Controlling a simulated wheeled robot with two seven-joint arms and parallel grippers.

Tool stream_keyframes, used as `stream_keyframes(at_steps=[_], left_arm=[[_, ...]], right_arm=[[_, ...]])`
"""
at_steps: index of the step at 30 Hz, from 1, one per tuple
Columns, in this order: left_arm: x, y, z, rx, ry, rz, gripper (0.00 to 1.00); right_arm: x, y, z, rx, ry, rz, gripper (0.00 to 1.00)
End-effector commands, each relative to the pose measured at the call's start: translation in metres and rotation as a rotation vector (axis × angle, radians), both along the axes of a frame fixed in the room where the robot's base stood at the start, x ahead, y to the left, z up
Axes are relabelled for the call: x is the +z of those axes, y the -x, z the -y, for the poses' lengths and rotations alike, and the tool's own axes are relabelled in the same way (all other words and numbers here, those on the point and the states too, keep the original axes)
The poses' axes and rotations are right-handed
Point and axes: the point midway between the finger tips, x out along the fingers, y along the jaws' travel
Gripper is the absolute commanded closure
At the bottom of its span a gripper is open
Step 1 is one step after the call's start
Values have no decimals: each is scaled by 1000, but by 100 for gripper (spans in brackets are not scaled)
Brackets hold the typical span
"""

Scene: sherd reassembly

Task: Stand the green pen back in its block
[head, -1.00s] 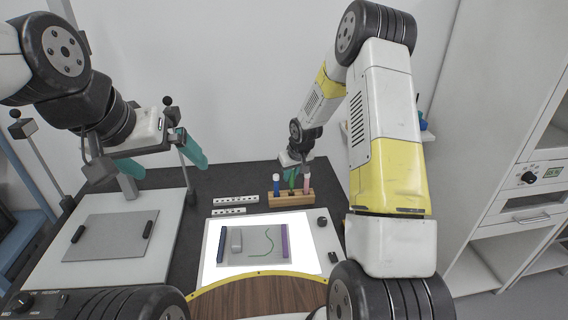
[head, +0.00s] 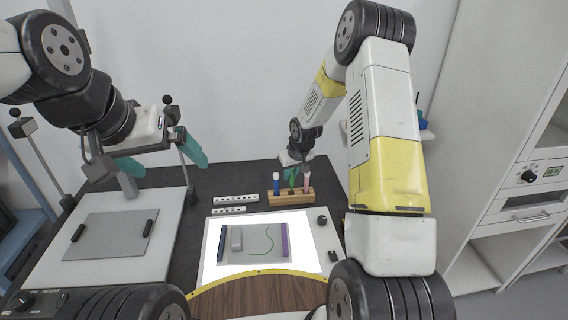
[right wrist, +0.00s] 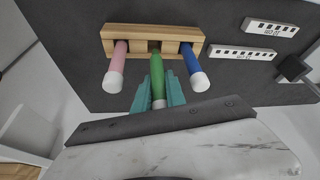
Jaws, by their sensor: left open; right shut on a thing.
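The green pen (right wrist: 157,78) stands between the teal fingers of my right gripper (right wrist: 158,92), which is shut on it. Its far end is at the middle slot of the wooden block (right wrist: 120,34); how deep it sits I cannot tell. In the head view the block (head: 300,199) stands at the back of the dark table, with my right gripper (head: 292,173) above its middle and the green pen (head: 292,186) partly hidden. My left gripper (head: 160,160) is open and empty over the left, away from the block.
A blue pen (right wrist: 190,63) and a pink pen (right wrist: 119,62) stand in the block on either side of the green pen. Two white hole strips (head: 236,198) lie beside the block. A lit panel (head: 212,262) with a grey plate lies in front.

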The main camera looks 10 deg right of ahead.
Motion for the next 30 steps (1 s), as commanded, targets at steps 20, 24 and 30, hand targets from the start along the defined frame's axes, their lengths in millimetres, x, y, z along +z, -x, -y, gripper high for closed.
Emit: stream_keyframes(at_steps=[20, 24, 30], left_arm=[[0, 0, 0, 0, 0, 0, 0], [0, 0, 0, 0, 0, 0, 0], [0, 0, 0, 0, 0, 0, 0]], right_arm=[[-4, 0, 0, 0, 0, 0, 100], [-7, 0, 0, 0, 0, -1, 100], [-12, 0, 0, 0, 0, -1, 100]])
